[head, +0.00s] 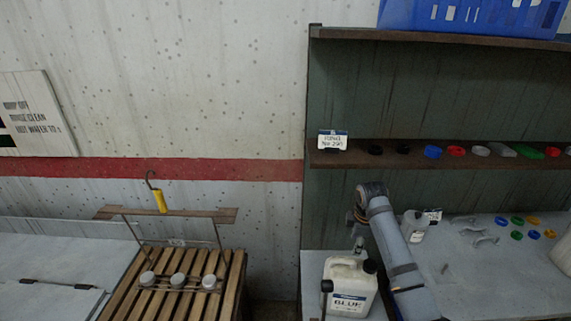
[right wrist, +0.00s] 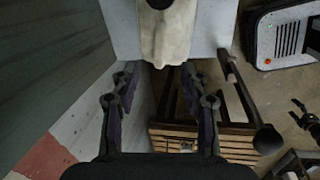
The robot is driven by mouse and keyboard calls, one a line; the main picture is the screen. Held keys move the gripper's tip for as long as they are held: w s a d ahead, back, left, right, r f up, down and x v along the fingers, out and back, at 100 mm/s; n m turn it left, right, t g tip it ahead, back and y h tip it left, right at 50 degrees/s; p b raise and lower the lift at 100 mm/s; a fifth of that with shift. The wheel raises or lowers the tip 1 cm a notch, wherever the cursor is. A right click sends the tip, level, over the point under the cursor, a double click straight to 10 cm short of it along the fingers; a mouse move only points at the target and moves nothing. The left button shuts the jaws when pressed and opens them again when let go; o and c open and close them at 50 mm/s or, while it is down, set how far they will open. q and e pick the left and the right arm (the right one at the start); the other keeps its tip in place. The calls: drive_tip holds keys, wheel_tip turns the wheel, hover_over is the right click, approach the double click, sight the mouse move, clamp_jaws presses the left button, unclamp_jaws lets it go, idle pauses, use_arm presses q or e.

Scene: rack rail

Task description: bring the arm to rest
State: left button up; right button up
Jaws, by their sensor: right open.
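My right arm (head: 395,255) reaches up from the lower right in the head view and bends over at the top. My right gripper (head: 357,246) hangs down from it, close to a white jug (head: 350,285) with a dark cap and a label. In the right wrist view the two fingers of the gripper (right wrist: 160,100) stand apart with nothing between them. The pale jug (right wrist: 165,38) shows just beyond the fingertips, upright on the bench; whether a finger touches it I cannot tell. My left gripper is not seen clearly.
A shelf (head: 470,154) with coloured rings runs above the bench (head: 465,290). A small white bottle (head: 413,225) and more rings stand on the bench. A slatted wooden rack (head: 225,290) stands left, with a yellow-handled hook (head: 160,199) above it. A blue crate (head: 470,14) sits on top.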

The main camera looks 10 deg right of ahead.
drive_tip(key=s+a+f+m, duration=0.55)
drive_tip(key=s+f, duration=0.25)
drive_tip(key=s, duration=0.4)
drive_tip(key=s+a+r+m+t, duration=0.1)
drive_tip(key=s+a+m, duration=0.2)
drive_tip(key=s, duration=0.4)
drive_tip(key=s+a+m+t, duration=0.1)
drive_tip(key=s+a+m, duration=0.1)
drive_tip(key=s+m, duration=0.35)
drive_tip(key=s+d+f+n+g+b, duration=0.1)
drive_tip(key=s+f, duration=0.2)
drive_tip(key=f, duration=1.2)
drive_tip(key=s+d+f+g, duration=0.1)
drive_tip(key=s+d+f, duration=0.15)
drive_tip(key=f, duration=1.15)
drive_tip(key=s+f, duration=1.5)
drive_tip(key=s, duration=0.2)
drive_tip(key=shift+s+g+b, duration=0.3)
drive_tip(key=shift+g, duration=0.1)
drive_tip(key=shift+d, duration=0.1)
